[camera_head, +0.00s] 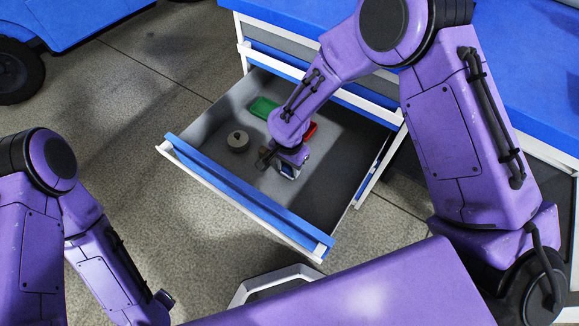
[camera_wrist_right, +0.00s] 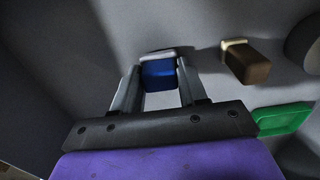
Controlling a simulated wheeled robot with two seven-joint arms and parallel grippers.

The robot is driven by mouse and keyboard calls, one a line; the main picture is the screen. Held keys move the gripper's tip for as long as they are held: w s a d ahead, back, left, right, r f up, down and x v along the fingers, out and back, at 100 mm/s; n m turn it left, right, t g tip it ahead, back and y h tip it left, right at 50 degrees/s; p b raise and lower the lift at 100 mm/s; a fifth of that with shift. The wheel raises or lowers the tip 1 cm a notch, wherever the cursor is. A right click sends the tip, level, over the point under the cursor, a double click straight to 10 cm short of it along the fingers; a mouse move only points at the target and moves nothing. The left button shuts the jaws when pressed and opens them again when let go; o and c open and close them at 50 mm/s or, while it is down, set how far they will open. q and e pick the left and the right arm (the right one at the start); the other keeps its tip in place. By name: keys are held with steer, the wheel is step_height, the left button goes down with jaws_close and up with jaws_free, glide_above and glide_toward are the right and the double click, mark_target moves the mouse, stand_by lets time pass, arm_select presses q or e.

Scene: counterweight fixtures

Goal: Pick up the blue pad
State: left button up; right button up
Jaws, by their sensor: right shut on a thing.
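The blue pad (camera_wrist_right: 158,73), a small blue block with a pale edge, sits between the two fingers of my right gripper (camera_wrist_right: 160,85) in the wrist view. The fingers are shut on its sides. In the head view my right gripper (camera_head: 289,168) reaches down into the open drawer (camera_head: 335,185), and the pad is mostly hidden by it. I cannot tell whether the pad touches the drawer floor. My left arm shows at the lower left of the head view, but its gripper is not in view.
In the drawer are a green tray (camera_head: 262,107), a red tray (camera_head: 311,130), a round grey weight (camera_head: 237,142) and a brown block (camera_wrist_right: 246,64) with a cream end. The blue drawer front (camera_head: 240,192) bounds the near side. The drawer's right part is clear.

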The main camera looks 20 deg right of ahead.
step_height(320, 180, up, 4)
steer(key=shift+s+f+p, duration=0.1)
steer(key=shift+f+p, duration=0.15)
steer(key=shift+p, duration=0.25)
steer(key=s+r+p, duration=0.4)
steer(key=s+r, duration=0.5)
steer(key=s, duration=0.5)
steer(key=shift+d, duration=0.15)
